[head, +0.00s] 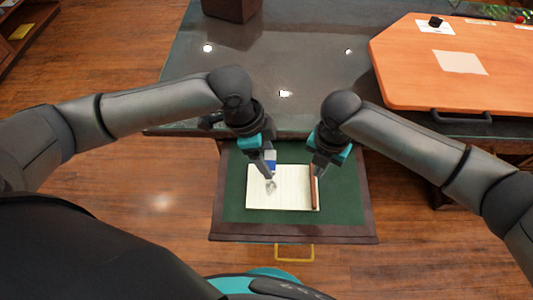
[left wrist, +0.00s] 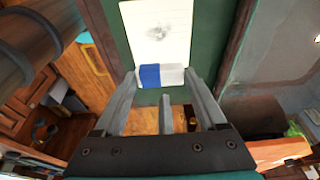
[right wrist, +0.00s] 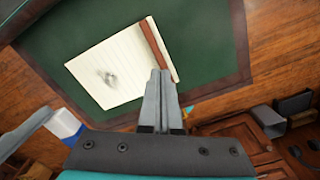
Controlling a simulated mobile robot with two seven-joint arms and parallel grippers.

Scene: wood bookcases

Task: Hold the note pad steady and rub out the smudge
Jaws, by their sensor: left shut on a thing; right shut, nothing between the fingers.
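The note pad (head: 290,200) lies in the open green-lined drawer (head: 232,200), its brown binding strip (head: 314,195) on the right. A grey smudge (head: 271,187) marks its left part; the smudge also shows in the right wrist view (right wrist: 108,77). My left gripper (head: 268,168) is shut on a blue and white eraser (left wrist: 162,76), held over the pad's far edge near the smudge. The eraser shows in the right wrist view (right wrist: 63,124). My right gripper (right wrist: 160,74) is shut and empty, its tips at the binding strip. I cannot tell whether they touch it.
The drawer's wooden rim (head: 290,238) surrounds the pad, with a brass handle (head: 313,252) in front. The dark desk top (head: 300,70) lies beyond. Green lining around the pad is bare.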

